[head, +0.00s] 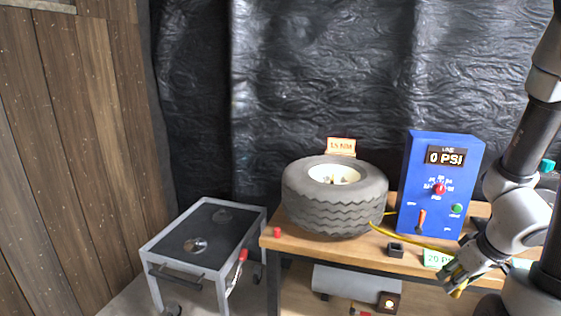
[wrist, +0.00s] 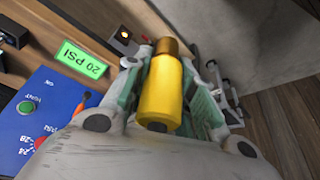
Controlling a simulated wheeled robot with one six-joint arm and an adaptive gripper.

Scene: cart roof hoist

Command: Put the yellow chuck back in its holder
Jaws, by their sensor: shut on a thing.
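My gripper (head: 456,282) is at the front edge of the workbench, at the lower right of the head view. It is shut on the yellow chuck (wrist: 161,97), a yellow cylinder with a brass-coloured end, seen between the fingers in the wrist view. In the head view only a bit of the chuck (head: 458,293) shows below the fingers. A small dark block with an opening on top (head: 395,250), which looks like the holder, stands on the bench left of my gripper. Its inside is too small to tell.
A tire (head: 335,205) lies on the bench (head: 290,243); a yellow hose (head: 400,237) runs right from it. A blue panel reading 0 PSI (head: 433,190) and a green 20 PSI card (head: 437,259) are near my gripper. A grey cart (head: 212,232) stands left.

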